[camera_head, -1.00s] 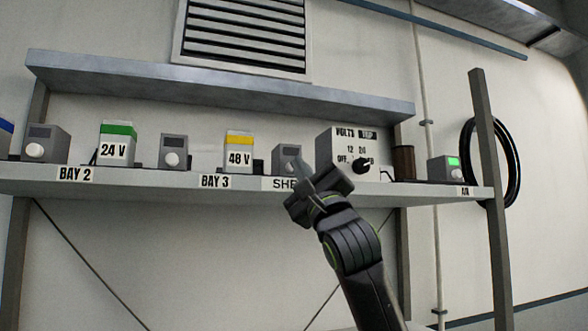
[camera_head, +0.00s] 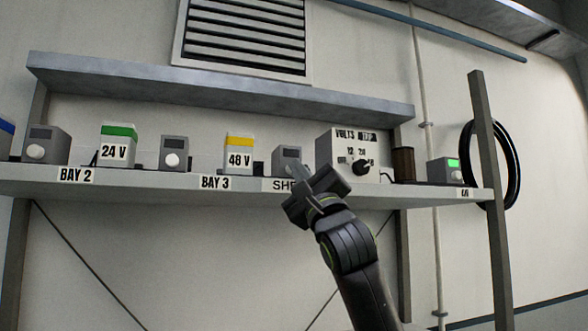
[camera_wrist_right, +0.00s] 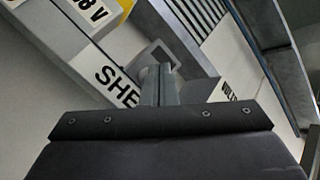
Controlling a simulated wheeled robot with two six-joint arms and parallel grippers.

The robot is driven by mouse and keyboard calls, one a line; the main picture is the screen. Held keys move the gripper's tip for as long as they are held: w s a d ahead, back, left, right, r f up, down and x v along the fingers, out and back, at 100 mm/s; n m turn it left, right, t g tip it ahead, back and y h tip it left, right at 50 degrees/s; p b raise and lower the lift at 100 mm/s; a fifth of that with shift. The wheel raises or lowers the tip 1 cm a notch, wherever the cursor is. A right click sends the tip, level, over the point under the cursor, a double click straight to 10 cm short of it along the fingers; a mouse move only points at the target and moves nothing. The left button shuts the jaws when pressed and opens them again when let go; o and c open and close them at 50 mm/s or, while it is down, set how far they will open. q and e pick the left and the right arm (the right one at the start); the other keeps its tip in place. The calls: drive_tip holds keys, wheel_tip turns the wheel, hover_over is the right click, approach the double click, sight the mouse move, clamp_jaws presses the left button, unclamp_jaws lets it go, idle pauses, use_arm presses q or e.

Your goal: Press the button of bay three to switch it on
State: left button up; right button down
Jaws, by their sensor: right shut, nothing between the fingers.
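The BAY 3 label (camera_head: 215,182) is on the shelf's front edge, between a grey box with a round white button (camera_head: 173,160) and the yellow-topped 48 V box (camera_head: 239,152). Another grey box (camera_head: 289,157) stands right of the 48 V box, and its lower front is hidden by my right gripper (camera_head: 298,172). In the right wrist view this grey box (camera_wrist_right: 150,52) is just beyond my shut, empty fingers (camera_wrist_right: 160,82), with part of a pale button showing behind the tips. I cannot tell whether they touch. My left gripper is out of view.
The VOLTS box (camera_head: 347,150) with a black knob stands right of my gripper, then a brown cylinder (camera_head: 403,163) and a green-lit unit (camera_head: 445,168). An upper shelf (camera_head: 220,90) overhangs them. The space below the lower shelf is mostly clear.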

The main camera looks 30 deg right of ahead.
drive_tip(key=shift+w+d, duration=0.1)
drive_tip(key=shift+w, duration=0.25)
idle(0.6)
drive_tip(key=shift+s+a+f+b, duration=0.2)
drive_tip(key=shift+s+b, duration=0.5)
drive_tip(key=shift+b, duration=0.3)
drive_tip(key=s+a+b, duration=0.1)
drive_tip(key=s+b, duration=0.4)
drive_tip(key=s, duration=0.1)
drive_tip(key=shift+a, duration=0.2)
idle(0.3)
